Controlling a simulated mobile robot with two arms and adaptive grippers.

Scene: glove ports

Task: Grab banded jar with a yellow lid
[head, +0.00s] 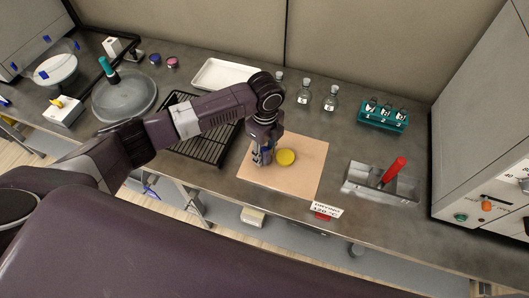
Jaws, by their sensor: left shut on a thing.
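My left gripper (261,158) points down over a tan mat (306,176) on the bench. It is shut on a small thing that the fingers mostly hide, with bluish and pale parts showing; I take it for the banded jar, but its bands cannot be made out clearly. A round yellow lid (286,157) shows just right of the fingers, over the mat. I cannot tell whether it sits on the jar or lies apart. My right gripper is not in view.
A black wire rack (196,145) lies left of the mat and a white tray (226,74) behind it. Glass flasks (304,92) stand behind the mat. A teal vial rack (382,116) and a metal tray with a red-handled tool (395,168) are to the right.

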